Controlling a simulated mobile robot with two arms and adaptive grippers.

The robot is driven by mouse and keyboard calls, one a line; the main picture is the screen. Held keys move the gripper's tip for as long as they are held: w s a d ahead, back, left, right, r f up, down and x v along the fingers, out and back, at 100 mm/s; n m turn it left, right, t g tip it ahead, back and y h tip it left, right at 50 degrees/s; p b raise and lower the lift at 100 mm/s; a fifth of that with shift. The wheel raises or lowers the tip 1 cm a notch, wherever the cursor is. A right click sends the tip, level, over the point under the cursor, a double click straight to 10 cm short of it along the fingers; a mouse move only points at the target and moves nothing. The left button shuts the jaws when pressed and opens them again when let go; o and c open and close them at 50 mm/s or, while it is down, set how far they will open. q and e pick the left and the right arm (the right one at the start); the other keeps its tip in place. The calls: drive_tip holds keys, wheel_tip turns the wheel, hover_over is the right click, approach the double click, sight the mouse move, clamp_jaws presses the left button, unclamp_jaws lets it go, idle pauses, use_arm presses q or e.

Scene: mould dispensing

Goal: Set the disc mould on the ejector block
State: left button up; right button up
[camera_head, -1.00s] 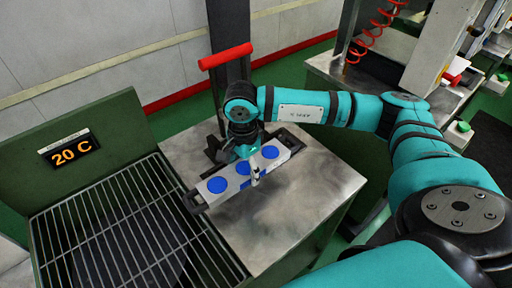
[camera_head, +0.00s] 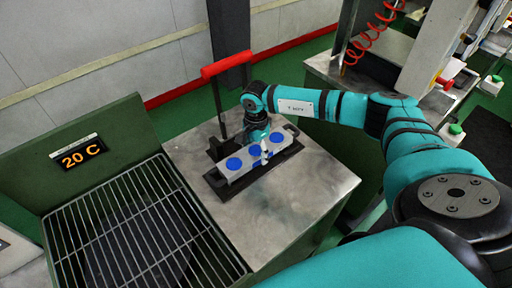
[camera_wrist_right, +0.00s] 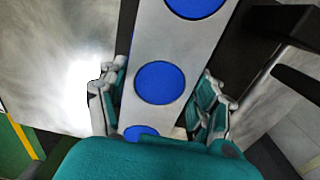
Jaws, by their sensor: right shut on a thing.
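The disc mould (camera_head: 234,164) is a long grey bar with round blue discs on its top face. My right gripper (camera_head: 265,151) is shut across its middle; in the right wrist view the fingers lie along both sides of the mould (camera_wrist_right: 160,82). The ejector block (camera_head: 222,194) is a black base on the steel table, with an upright lever. The mould lies lengthwise over the block, roughly in line with it. I cannot tell whether it rests on the block or hangs slightly above. My left gripper is not in view.
The lever's red handle (camera_head: 226,63) rises just behind the mould. A wire rack (camera_head: 140,240) with a green back panel and a 20 C display (camera_head: 81,155) stands left. The steel table (camera_head: 300,200) is clear in front. A machine with a red coiled hose (camera_head: 372,35) stands back right.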

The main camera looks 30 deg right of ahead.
drive_tip(key=shift+w, duration=0.1)
drive_tip(key=shift+f+b, duration=0.3)
drive_tip(key=shift+b, duration=0.15)
drive_tip(key=o, duration=1.7)
drive_tip(key=shift+r, duration=0.1)
drive_tip(key=shift+r+p, duration=0.3)
drive_tip(key=shift+p, duration=0.15)
drive_tip(key=shift+r+b, duration=0.25)
drive_tip(key=shift+b, duration=0.05)
wheel_tip(320, 180, up, 11)
drive_tip(key=b, duration=0.3)
drive_tip(key=shift+r, duration=0.2)
